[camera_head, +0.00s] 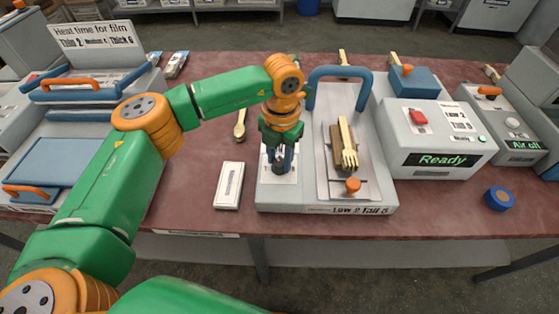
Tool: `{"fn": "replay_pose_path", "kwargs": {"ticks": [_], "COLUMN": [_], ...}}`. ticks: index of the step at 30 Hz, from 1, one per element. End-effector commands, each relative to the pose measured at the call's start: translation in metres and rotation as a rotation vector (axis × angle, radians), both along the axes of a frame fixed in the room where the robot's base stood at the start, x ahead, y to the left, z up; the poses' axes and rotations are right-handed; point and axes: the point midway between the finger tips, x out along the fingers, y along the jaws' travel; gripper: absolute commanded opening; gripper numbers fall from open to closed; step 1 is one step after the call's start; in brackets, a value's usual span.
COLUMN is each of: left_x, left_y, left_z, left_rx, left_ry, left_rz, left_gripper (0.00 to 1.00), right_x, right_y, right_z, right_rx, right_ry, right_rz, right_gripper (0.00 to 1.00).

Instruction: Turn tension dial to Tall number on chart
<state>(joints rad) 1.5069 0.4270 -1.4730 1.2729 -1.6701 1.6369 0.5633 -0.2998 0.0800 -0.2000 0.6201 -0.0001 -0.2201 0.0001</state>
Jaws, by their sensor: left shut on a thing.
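The press (380,197) is a light grey base with a blue handle (340,72) at the back. A label (345,210) on its front edge reads "Low 2 Tall" and a last digit too small to be sure of, perhaps 5. My left gripper (279,168) points straight down over the left part of the base. It is shut on the tension dial, which is mostly hidden by the fingers, so its setting cannot be read. A white plate with faint marks lies around the dial. My right gripper is not in view.
A white box (229,185) lies to the left. A "Ready" machine (430,143) and a blue roll (498,198) stand to the right. A film sealer (90,90) is at the far left.

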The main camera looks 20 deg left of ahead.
Motion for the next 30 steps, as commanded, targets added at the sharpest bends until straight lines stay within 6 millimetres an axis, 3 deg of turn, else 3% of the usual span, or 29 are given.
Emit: {"fn": "replay_pose_path", "kwargs": {"ticks": [12, 30], "left_x": [0.000, 0.000], "left_y": [0.000, 0.000], "left_z": [-0.001, 0.000], "left_rx": [0.000, 0.000], "left_ry": [-0.004, -0.004], "left_rz": [-0.389, -0.960], "left_gripper": [0.00, 0.00], "right_x": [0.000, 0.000], "right_y": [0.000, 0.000], "right_z": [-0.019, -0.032], "right_rx": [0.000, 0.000], "right_ry": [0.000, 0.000], "right_rz": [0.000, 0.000], "right_gripper": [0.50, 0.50]}}
